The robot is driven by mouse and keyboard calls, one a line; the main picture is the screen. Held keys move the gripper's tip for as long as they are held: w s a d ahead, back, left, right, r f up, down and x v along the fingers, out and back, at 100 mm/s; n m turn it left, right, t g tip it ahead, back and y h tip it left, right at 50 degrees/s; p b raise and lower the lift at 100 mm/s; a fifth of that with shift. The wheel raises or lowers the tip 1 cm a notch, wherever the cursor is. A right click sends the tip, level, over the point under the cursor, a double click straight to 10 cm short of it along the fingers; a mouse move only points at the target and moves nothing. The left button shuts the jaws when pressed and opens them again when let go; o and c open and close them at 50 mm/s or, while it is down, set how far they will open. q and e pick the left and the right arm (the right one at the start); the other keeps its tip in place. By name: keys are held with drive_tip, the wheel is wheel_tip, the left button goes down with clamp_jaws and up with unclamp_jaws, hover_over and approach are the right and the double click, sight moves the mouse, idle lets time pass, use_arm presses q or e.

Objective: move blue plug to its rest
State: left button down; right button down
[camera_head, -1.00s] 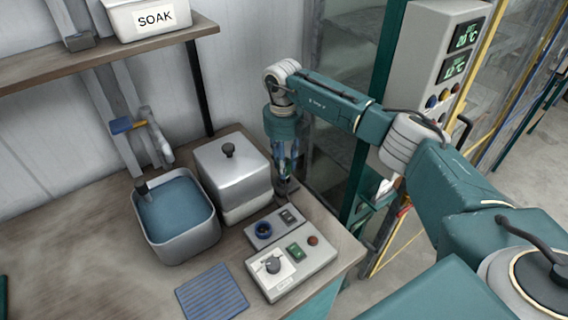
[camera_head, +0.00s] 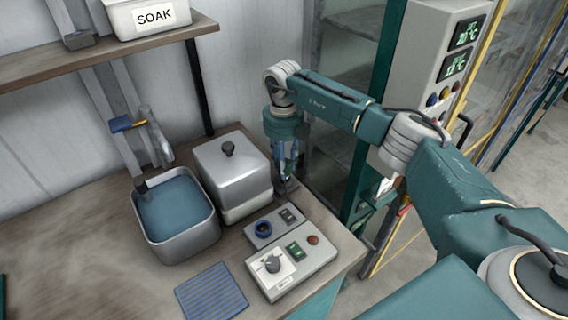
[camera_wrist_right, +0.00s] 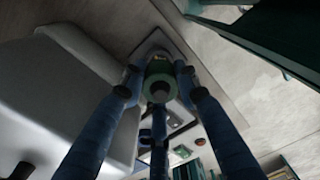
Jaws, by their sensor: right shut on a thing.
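My right gripper (camera_head: 285,180) points down at the rear right of the bench, just right of the lidded metal box. Its blue fingers close in the right wrist view (camera_wrist_right: 157,82) around a short round piece (camera_wrist_right: 160,90), taken as the plug, which looks green-grey there with a grey knob. No clear blue shows on it. In the head view it is mostly hidden by the fingers. A small grey plate (camera_head: 276,226) with a blue ring (camera_head: 263,229) and a dark switch lies in front of the gripper; the ring looks empty. My left gripper is out of view.
A control box (camera_head: 291,264) with a knob adjoins the plate. A blue ribbed mat (camera_head: 212,292), a water-filled basin (camera_head: 178,251) and the lidded metal box (camera_head: 232,171) stand leftward. A cabinet with displays (camera_head: 424,70) stands right of the bench edge.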

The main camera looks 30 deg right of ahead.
drive_tip(key=shift+f+b, duration=0.75)
drive_tip(key=shift+f, duration=0.5)
drive_tip(key=c, duration=1.2)
unclamp_jaws()
drive_tip(key=shift+r, duration=0.15)
wheel_tip(320, 180, up, 12)
drive_tip(key=shift+w+f, duration=0.1)
